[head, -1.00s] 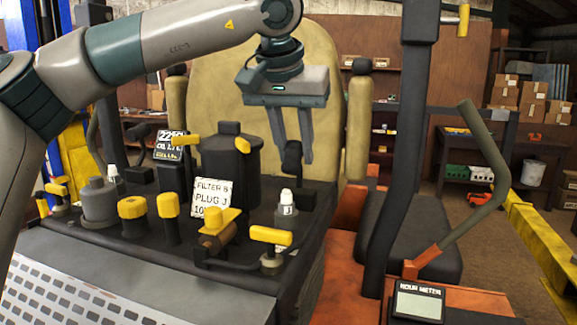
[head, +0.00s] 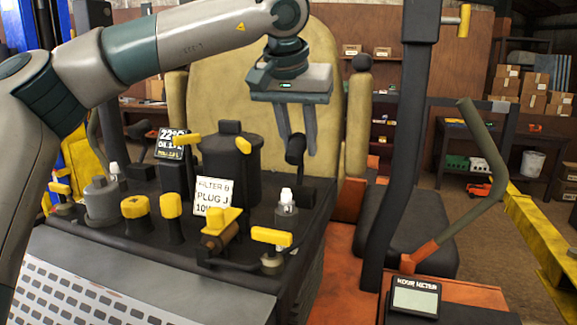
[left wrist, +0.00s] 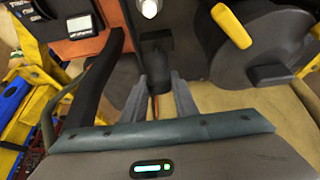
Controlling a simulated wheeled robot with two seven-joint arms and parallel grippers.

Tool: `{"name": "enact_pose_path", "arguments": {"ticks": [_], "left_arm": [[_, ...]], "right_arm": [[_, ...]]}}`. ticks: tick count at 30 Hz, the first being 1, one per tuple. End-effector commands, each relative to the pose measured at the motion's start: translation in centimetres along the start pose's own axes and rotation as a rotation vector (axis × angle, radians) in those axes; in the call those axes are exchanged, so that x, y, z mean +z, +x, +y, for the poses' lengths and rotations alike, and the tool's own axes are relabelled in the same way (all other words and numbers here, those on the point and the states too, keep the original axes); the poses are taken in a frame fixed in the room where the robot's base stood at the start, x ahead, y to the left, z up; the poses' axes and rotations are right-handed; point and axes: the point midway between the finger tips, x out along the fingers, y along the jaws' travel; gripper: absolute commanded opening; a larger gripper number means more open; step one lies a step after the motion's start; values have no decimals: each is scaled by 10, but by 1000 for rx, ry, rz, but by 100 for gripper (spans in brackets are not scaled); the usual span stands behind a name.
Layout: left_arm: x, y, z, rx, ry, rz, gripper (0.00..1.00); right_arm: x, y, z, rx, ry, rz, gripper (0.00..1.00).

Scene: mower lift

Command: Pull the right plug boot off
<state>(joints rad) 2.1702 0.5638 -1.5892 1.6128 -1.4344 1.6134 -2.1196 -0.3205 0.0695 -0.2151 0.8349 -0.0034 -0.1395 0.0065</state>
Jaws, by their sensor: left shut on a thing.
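My left gripper (head: 297,142) hangs in front of the seat back, pointing down. Its two grey fingers are shut on a black plug boot (head: 295,152). In the left wrist view, the fingers (left wrist: 160,98) sit either side of the dark boot (left wrist: 155,66). A white-tipped plug (head: 286,196) stands upright on the right of the dark engine deck, lower than the boot and a little left of it. Its white tip is bare and also shows in the left wrist view (left wrist: 149,8). Another white-tipped plug (head: 114,170) stands at the left. My right gripper is not in view.
A large black canister (head: 232,168), a white sign (head: 213,197) and several yellow-topped parts crowd the deck left of the boot. A dark upright post (head: 402,150) and a bent lever (head: 482,160) stand to the right. The yellow seat back (head: 250,80) is behind.

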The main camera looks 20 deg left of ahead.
Motion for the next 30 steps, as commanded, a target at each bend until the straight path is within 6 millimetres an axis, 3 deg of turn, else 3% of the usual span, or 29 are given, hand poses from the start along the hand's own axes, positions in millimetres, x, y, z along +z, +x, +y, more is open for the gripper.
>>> {"name": "enact_pose_path", "arguments": {"ticks": [30], "left_arm": [[-25,15,0,0,-1,-2,18]], "right_arm": [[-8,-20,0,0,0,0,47]]}}
